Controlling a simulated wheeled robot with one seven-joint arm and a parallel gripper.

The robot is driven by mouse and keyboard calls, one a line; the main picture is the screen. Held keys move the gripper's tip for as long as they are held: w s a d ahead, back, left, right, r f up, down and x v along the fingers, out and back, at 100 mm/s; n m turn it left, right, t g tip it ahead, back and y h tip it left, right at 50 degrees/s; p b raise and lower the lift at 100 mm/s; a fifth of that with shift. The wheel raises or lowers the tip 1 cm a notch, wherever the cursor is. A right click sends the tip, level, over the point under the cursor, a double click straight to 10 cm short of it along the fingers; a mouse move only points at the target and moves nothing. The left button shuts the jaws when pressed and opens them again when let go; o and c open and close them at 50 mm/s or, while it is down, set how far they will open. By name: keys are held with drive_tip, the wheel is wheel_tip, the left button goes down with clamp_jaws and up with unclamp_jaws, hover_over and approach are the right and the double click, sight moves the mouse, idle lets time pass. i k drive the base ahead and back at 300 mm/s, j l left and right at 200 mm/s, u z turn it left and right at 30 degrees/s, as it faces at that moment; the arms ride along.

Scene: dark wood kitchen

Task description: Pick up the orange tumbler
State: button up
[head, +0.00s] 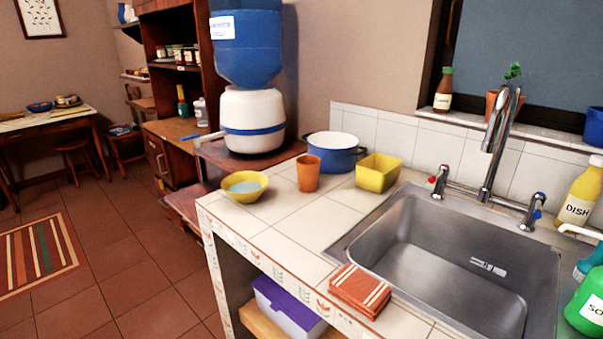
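The orange tumbler (307,173) stands upright on the white tiled counter (291,218), left of the sink. A yellow bowl (246,187) with something pale blue-green in it is close on its left. A blue pot (334,152) with a white inside is just behind it to the right. My gripper is not in view.
A yellow rectangular container (378,172) stands right of the pot. The metal sink (450,265) and tall faucet (497,145) take up the right. Folded orange cloths (359,290) lie near the counter's front edge. A water dispenser (250,119) stands behind. Bare tiles lie in front of the tumbler.

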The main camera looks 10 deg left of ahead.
sight(307, 166)
drive_tip(key=i+j, duration=0.15)
drive_tip(key=j, duration=0.25)
drive_tip(key=i+j+z, duration=0.1)
drive_tip(key=j, duration=0.25)
drive_tip(key=i+j, duration=0.15)
drive_tip(key=j, duration=0.25)
drive_tip(key=i+j+z, duration=0.15)
drive_tip(key=j, duration=0.65)
drive_tip(key=i+j+z, duration=0.1)
drive_tip(key=j, duration=0.3)
drive_tip(key=i, duration=0.05)
